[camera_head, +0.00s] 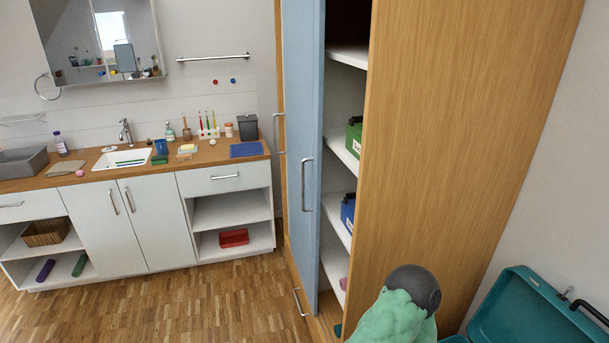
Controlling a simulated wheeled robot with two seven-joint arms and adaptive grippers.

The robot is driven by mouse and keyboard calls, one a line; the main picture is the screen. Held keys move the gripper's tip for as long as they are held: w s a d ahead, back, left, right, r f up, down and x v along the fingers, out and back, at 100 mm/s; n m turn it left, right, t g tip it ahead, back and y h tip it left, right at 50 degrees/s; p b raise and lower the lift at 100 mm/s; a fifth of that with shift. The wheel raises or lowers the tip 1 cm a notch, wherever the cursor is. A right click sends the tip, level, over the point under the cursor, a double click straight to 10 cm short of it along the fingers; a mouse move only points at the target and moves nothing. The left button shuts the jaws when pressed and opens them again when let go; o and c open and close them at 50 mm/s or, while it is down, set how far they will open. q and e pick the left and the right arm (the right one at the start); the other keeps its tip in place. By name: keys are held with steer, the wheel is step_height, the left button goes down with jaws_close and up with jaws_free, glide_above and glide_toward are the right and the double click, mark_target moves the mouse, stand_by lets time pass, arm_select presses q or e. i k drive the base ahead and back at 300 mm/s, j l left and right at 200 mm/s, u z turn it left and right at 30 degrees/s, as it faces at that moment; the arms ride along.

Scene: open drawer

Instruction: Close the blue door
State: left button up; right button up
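The blue door (304,110) is a tall, narrow light-blue panel on the wooden cabinet (455,120). It has a vertical metal handle (307,185) at about mid height. The door stands open: to the right of it, white shelves (342,140) show inside the cabinet. A green box (354,137) and a blue box (347,212) sit on the shelves. Neither of my grippers is in view.
A white vanity (157,225) with a wooden top stands at the left, crowded with small items. An open teal case (525,310) lies at the bottom right, near the cabinet side. The parquet floor (200,300) in front of the vanity is clear.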

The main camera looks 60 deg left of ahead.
mark_target(303, 29)
steer(key=k+u, duration=0.25)
steer(key=k+j+u, duration=0.25)
steer(key=i+j+u, duration=0.1)
steer(key=u, duration=0.3)
steer(key=i+u, duration=0.2)
steer(key=u, duration=0.2)
steer(key=i+u, duration=0.15)
steer(key=u, duration=0.25)
steer(key=i+l+u, duration=0.1)
steer(key=u, duration=0.3)
steer(key=i+l, duration=0.15)
steer(key=i, duration=0.15)
steer(key=i+j, duration=0.1)
steer(key=j, duration=0.3)
steer(key=j+u, duration=0.1)
steer(key=j, duration=0.25)
steer(key=i+j, duration=0.15)
steer(key=j, duration=0.25)
